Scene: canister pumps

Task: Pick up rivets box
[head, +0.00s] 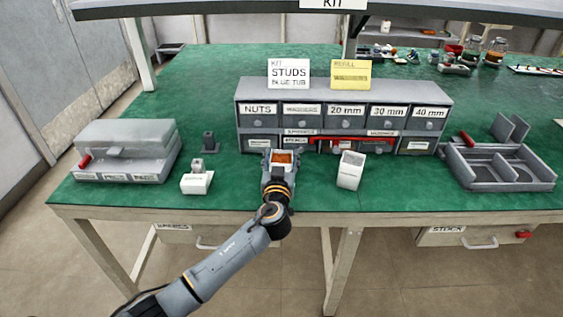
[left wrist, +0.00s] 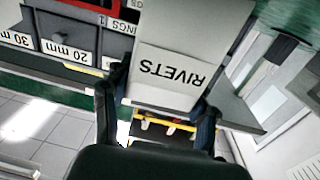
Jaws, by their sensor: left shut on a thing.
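The rivets box (left wrist: 168,75) is a pale box with a white label reading RIVETS, upside down in the left wrist view. It fills the space between the two dark fingers of my left gripper (left wrist: 155,118), which is shut on it. In the head view the left gripper (head: 279,172) is at the table's front, before the drawer cabinet. An open box top with orange contents (head: 284,157) shows between its fingers. Whether the box touches the table I cannot tell. My right gripper is in neither view.
A grey drawer cabinet (head: 345,97) with labelled drawers stands just behind the gripper on the green table (head: 205,95). A white box (head: 350,171) stands to the right and another (head: 196,184) to the left. A divided grey tray (head: 500,171) is at far right.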

